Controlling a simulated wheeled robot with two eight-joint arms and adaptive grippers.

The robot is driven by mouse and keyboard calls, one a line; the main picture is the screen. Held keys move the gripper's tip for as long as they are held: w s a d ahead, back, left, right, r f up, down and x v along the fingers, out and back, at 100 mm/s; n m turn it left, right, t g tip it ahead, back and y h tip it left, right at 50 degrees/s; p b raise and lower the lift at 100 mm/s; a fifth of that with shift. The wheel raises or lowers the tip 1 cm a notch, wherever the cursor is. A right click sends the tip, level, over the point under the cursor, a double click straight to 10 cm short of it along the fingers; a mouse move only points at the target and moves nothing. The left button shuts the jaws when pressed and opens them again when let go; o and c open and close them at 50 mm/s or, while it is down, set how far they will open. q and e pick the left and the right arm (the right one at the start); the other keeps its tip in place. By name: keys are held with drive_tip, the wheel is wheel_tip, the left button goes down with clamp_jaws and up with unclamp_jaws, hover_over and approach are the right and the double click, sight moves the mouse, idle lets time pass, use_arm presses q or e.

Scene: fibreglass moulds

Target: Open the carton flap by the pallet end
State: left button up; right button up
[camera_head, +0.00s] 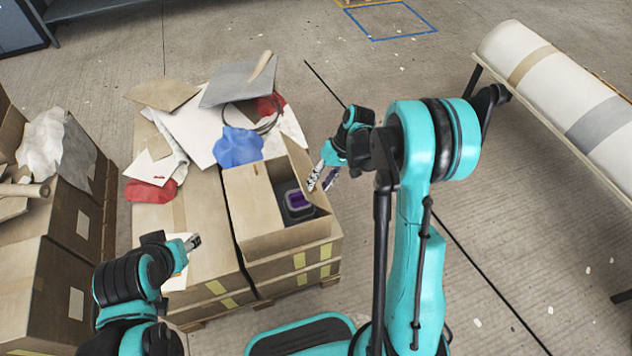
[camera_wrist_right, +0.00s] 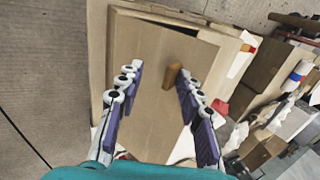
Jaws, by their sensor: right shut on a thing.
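The open-topped carton (camera_head: 285,243) sits at the near right corner of the stacked boxes on a pallet. Its right-hand flap (camera_head: 299,160) stands up at a slant; another flap (camera_head: 250,198) shows on the left side. A dark container with purple contents (camera_head: 298,200) is visible inside. My right gripper (camera_head: 323,180) is at the right-hand flap, shut on it. In the right wrist view, the purple-padded fingers (camera_wrist_right: 154,88) lie on both sides of a brown tab (camera_wrist_right: 173,77) on the cardboard panel (camera_wrist_right: 150,115). My left gripper (camera_head: 191,243) is left of the carton, apart from it; its jaw gap is unclear.
More boxes (camera_head: 62,215) stand at the left. A large roll (camera_head: 560,75) rests on a rack at the right. Floor between pallet and rack is clear.

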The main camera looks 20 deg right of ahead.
drive_tip(key=shift+d+f, duration=0.35)
drive_tip(key=shift+d, duration=0.3)
drive_tip(key=shift+a+r, duration=0.1)
drive_tip(key=shift+a, duration=0.1)
use_arm(q)
drive_tip(key=shift+w+d, duration=0.1)
drive_tip(key=shift+d, duration=0.15)
use_arm(e)
drive_tip(key=shift+r, duration=0.1)
drive_tip(key=v, duration=1.2)
drive_tip(key=shift+a+r, duration=0.1)
drive_tip(key=shift+a, duration=0.1)
drive_tip(key=s+a+r+t+h, duration=0.2)
drive_tip(key=s+a+t, duration=0.1)
drive_tip(key=s, duration=0.5)
drive_tip(key=s+a+r+t+h, duration=0.2)
drive_tip(key=s+r+t, duration=0.1)
drive_tip(key=s, duration=0.6)
drive_tip(key=shift+a+r+t+h, duration=0.3)
drive_tip(key=shift+a+t, duration=0.1)
drive_tip(key=shift+t, duration=0.2)
